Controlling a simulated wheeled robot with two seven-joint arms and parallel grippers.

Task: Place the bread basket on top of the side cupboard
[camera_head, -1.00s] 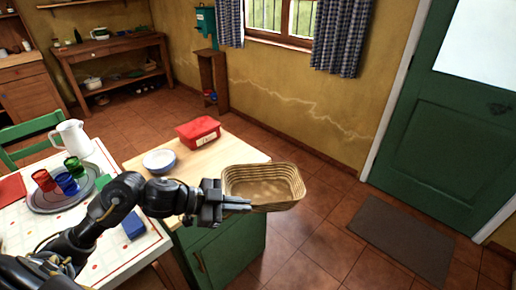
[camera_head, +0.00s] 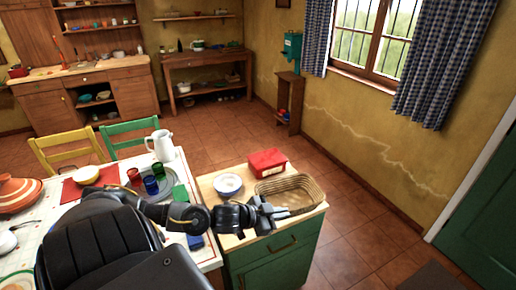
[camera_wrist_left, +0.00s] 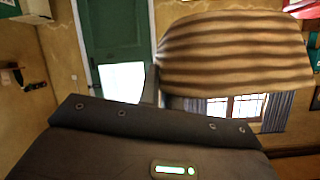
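The woven bread basket (camera_head: 290,192) is over the right part of the wooden top (camera_head: 235,239) of the green side cupboard (camera_head: 274,262). Whether its bottom touches the top cannot be told. My left gripper (camera_head: 284,213) reaches in from the left and is shut on the basket's near rim. The left wrist view, which is upside down, shows the basket's ribbed side (camera_wrist_left: 235,55) close up, against the finger (camera_wrist_left: 157,84). The exact grip is partly hidden. My right gripper is not in view.
On the same top, a red box (camera_head: 267,162) stands behind the basket and a white-blue bowl (camera_head: 228,185) to its left. The laid table (camera_head: 207,256) adjoins on the left, with a white jug (camera_head: 161,145) and cups. Open floor lies to the right.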

